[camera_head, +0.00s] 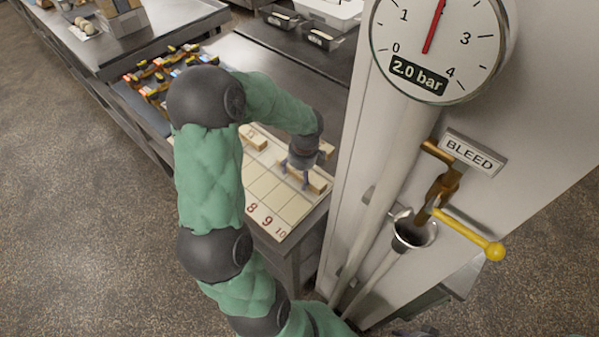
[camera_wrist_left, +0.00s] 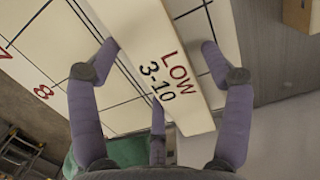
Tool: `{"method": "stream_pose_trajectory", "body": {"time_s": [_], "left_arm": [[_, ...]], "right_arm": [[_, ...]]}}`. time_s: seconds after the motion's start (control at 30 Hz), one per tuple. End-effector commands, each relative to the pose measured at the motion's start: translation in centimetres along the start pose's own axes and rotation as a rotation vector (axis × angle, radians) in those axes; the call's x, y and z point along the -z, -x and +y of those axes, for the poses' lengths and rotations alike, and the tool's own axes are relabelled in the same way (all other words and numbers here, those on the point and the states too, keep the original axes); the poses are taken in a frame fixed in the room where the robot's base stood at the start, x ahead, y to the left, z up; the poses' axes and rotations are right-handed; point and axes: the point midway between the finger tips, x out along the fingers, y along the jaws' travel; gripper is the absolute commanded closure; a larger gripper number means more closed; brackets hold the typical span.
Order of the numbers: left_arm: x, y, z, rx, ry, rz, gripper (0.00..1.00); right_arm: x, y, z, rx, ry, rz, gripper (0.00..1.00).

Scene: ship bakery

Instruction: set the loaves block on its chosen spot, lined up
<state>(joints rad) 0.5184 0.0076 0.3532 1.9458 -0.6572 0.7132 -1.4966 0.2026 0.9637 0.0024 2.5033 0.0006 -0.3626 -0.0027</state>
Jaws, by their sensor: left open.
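My left gripper (camera_head: 301,175) is over the numbered board (camera_head: 292,209), at its right side by the white column. In the left wrist view my open left gripper (camera_wrist_left: 158,52) has fingers on both sides of a long pale block (camera_wrist_left: 165,75) marked "LOW 3-10". Gaps show between fingers and block. The block lies along the board's ruled grid, and its wooden side (camera_head: 318,183) shows beyond the gripper in the head view. Another wooden block (camera_head: 254,139) sits farther back on the board. No label reading "loaves" is legible. My right gripper is not in view.
A white column with a pressure gauge (camera_head: 437,45), a BLEED sign (camera_head: 472,153) and a yellow-ended lever (camera_head: 494,251) stands close on the right. Small coloured items (camera_head: 160,72) crowd the counter at back left. Dark tins (camera_head: 320,37) stand behind.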

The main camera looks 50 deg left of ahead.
Motion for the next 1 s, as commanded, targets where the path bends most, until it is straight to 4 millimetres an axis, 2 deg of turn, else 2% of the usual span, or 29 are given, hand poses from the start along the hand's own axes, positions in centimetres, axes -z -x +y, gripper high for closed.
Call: {"method": "stream_pose_trajectory", "body": {"time_s": [0.17,0.4,0.6,0.8,1.0], "left_arm": [[-0.1,1.9,-0.1,0.003,0.001,-0.001,0.21],[-0.1,6.8,-0.1,0.004,0.001,-0.001,0.21],[-0.1,10.2,-0.1,0.003,0.000,-0.001,0.21],[0.0,11.9,0.0,0.001,-0.001,-0.001,0.21],[0.0,12.3,0.0,0.000,0.000,0.000,0.21]], "right_arm": [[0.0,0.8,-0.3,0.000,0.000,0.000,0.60],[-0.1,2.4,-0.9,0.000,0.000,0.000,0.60],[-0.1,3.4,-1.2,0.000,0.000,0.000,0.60],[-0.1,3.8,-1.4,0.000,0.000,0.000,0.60],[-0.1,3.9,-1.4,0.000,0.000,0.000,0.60]]}}
